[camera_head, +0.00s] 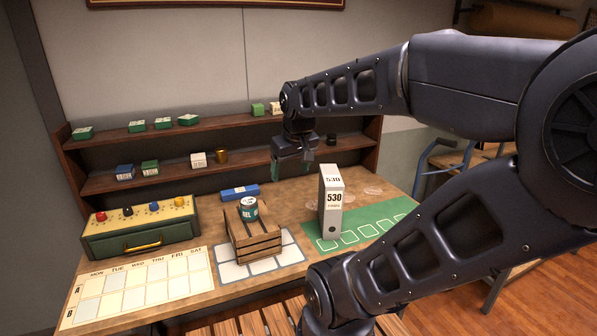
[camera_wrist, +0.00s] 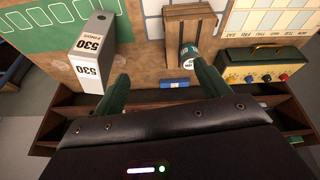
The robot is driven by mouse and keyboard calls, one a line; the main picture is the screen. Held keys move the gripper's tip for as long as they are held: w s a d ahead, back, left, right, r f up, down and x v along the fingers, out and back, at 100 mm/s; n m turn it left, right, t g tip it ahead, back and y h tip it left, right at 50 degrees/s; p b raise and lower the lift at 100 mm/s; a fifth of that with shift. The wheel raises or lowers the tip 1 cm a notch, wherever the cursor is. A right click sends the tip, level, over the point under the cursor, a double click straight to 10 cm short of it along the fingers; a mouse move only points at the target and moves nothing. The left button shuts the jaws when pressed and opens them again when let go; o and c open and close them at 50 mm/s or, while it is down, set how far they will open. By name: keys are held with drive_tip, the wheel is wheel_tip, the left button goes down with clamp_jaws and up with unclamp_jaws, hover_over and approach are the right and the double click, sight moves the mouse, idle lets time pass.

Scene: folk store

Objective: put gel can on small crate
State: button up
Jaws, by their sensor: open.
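The gel can (camera_head: 248,210), with a teal and white label, sits upright at the rear of the small wooden crate (camera_head: 258,246). It appears to rest on or in the crate; its exact seat is hard to tell. In the wrist view the can (camera_wrist: 186,52) shows at the edge of the crate (camera_wrist: 189,14), partly covered by one green finger. My gripper (camera_head: 290,170) is open and empty, behind and to the right of the can in the head view.
A grey 530 binder (camera_head: 331,205) stands right of the crate near a green mat (camera_head: 378,221). A blue box (camera_head: 240,192) lies behind the can. A green knobbed drawer box (camera_head: 138,232) is at left. Shelves with small boxes (camera_head: 198,159) run along the back.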

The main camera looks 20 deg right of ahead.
drive_tip(key=shift+s+d+m+t, duration=0.15)
drive_tip(key=shift+s+d+m, duration=0.1)
drive_tip(key=shift+s+m, duration=0.35)
drive_tip(key=shift+s+d+m+t, duration=0.15)
drive_tip(key=shift+s+d+m, duration=0.15)
drive_tip(key=shift+s, duration=0.5)
idle(0.4)
